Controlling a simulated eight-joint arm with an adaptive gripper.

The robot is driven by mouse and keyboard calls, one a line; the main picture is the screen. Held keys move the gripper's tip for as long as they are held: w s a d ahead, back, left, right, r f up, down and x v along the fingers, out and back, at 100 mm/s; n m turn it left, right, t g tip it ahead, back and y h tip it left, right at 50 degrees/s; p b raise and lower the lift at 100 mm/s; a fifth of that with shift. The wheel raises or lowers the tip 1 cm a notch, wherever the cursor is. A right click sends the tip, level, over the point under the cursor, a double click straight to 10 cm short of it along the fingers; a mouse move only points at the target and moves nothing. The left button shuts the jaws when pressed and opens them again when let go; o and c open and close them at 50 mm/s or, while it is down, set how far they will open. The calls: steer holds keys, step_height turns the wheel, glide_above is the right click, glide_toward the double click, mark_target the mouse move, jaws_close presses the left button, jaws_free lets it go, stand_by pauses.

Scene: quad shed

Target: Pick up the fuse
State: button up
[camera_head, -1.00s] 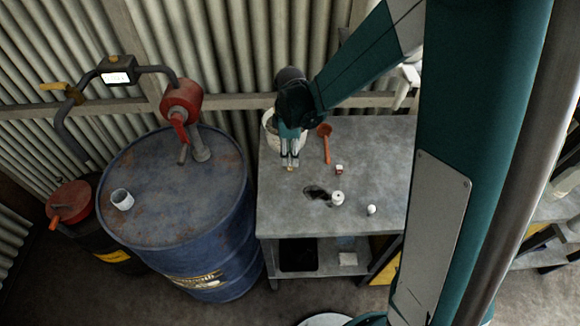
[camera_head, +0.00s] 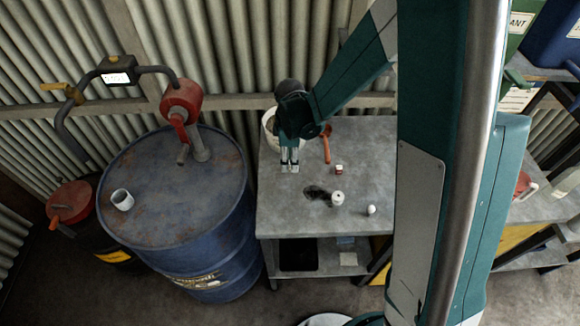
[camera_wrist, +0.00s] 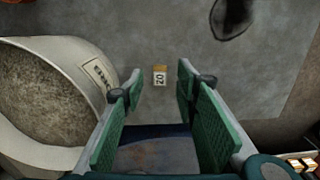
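The fuse (camera_wrist: 159,75) is a small yellow-topped block with a white face marked "20". It lies on the grey workbench (camera_head: 385,140), ahead of and roughly between the fingers in the wrist view. In the head view I cannot make it out clearly; the fingertips seem to cover it. My gripper (camera_head: 289,168) points down over the bench's left side, close above the top. In the wrist view my gripper (camera_wrist: 158,88) is open, its green pads apart with nothing between them.
A pale bucket (camera_wrist: 40,150) of grainy material stands close beside the left finger. An orange-handled tool (camera_head: 326,145), a small red-and-white item (camera_head: 339,169), a white container (camera_head: 337,198) and a white round object (camera_head: 371,210) are on the bench. A blue drum (camera_head: 215,230) stands left.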

steer(key=shift+f, duration=1.2)
steer(key=c, duration=0.8)
